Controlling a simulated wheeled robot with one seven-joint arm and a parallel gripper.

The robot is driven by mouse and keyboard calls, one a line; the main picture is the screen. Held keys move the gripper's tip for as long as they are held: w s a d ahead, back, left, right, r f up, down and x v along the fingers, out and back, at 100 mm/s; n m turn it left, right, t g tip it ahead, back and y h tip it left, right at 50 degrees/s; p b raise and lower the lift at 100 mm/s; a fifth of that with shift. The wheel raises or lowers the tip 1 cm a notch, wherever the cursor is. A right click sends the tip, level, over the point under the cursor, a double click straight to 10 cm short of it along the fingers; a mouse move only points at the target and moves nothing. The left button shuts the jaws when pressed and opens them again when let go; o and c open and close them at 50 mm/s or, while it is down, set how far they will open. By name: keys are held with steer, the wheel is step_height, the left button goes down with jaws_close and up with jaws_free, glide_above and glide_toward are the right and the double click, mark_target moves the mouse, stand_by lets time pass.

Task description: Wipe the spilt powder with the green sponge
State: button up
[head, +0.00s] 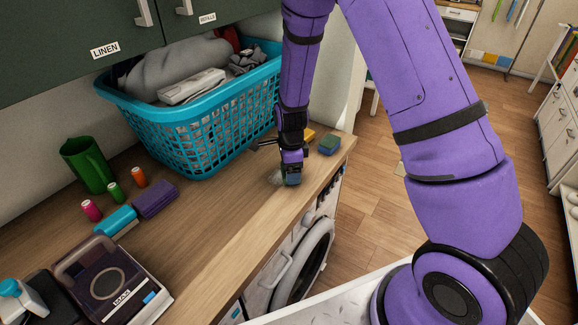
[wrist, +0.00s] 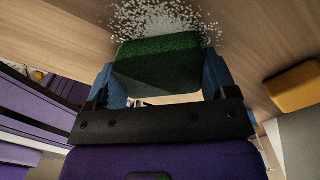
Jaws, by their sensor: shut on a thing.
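The green sponge (wrist: 158,68) sits between the two blue fingers of my gripper (wrist: 161,78) in the wrist view. My gripper is shut on it. The spilt powder (wrist: 150,20) is a scatter of white grains on the wooden counter, just beyond the sponge and reaching its far edge. In the head view my gripper (head: 291,174) points down low over the counter near its front edge. A pale patch of the powder (head: 275,178) shows just left of it. The held sponge is mostly hidden there by the fingers. I cannot tell whether it touches the counter.
A turquoise laundry basket (head: 190,125) stands behind and left of my gripper. A yellow block (wrist: 295,88) and a green-blue block (head: 329,144) lie to the right. A purple block (head: 154,199), a green jug (head: 87,164) and spools stand left. The front counter between is clear.

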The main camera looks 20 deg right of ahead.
steer(key=shift+w, duration=1.45)
steer(key=shift+s, duration=1.7)
steer(key=shift+w, duration=1)
steer(key=shift+w+a, duration=0.1)
steer(key=shift+w, duration=0.75)
steer(key=shift+s+f, duration=0.15)
steer(key=shift+s, duration=1.05)
steer(key=shift+s, duration=0.8)
steer(key=shift+w+r, duration=0.2)
steer(key=shift+w, duration=0.9)
steer(key=shift+w+f, duration=0.1)
steer(key=shift+w, duration=0.7)
steer(key=shift+s, duration=0.1)
